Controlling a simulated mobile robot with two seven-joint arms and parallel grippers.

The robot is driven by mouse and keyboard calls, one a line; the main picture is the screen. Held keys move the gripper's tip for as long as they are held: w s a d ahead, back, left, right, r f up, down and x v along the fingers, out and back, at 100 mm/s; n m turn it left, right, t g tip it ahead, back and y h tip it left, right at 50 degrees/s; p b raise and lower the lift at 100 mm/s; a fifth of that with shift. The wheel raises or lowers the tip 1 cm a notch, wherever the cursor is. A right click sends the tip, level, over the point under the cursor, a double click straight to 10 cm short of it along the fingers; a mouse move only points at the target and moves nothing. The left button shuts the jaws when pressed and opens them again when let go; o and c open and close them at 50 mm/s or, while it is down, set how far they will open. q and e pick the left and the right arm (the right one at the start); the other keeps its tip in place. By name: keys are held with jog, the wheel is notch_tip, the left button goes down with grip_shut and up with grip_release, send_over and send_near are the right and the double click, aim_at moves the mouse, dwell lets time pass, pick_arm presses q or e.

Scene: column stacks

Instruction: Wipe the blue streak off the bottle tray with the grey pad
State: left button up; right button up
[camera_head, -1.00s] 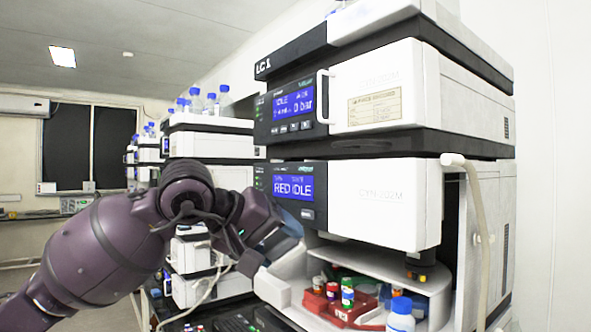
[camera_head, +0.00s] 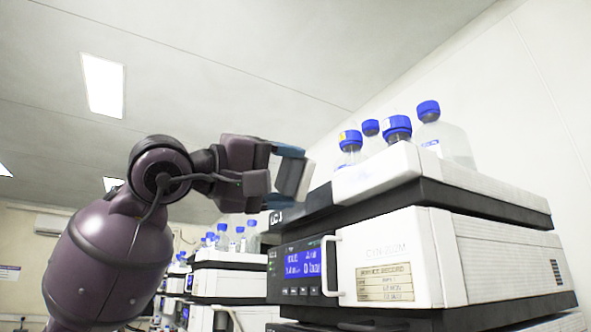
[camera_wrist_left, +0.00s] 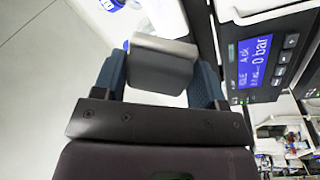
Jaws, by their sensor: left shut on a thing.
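My left gripper (camera_head: 288,176) is shut on the grey pad (camera_head: 296,180) and holds it in the air, just left of the top of the instrument stack. In the left wrist view the grey pad (camera_wrist_left: 160,66) sits between the two blue fingers. The white bottle tray (camera_head: 372,177) is on top of the stack and carries several clear bottles with blue caps (camera_head: 397,128). The pad looks apart from the tray's front left edge. I cannot make out a blue streak on the tray in either view. My right gripper is not in view.
The instrument below the tray has a lit blue display (camera_head: 303,262) and a white door with a handle (camera_head: 331,266). More stacks with bottles (camera_head: 224,236) stand further back on the left. The space above the gripper is free up to the ceiling.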

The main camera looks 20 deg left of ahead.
aim_at(304, 177)
pick_arm(q)
jog(key=shift+d+r, duration=0.15)
jog(key=shift+r, duration=0.15)
jog(key=shift+w+d, duration=0.3)
jog(key=shift+w, duration=0.2)
jog(key=shift+x, duration=0.9)
jog(key=shift+w+d+f+p, duration=0.2)
jog(key=shift+w+d+p, duration=0.25)
jog(key=shift+w+d, duration=0.5)
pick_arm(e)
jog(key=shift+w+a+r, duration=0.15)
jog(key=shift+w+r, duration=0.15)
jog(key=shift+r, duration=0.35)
pick_arm(q)
jog(key=shift+w+a, duration=0.1)
jog(key=shift+a, duration=0.05)
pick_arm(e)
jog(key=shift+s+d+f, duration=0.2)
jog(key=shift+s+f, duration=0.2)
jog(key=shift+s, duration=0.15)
pick_arm(q)
jog(key=shift+w, duration=0.15)
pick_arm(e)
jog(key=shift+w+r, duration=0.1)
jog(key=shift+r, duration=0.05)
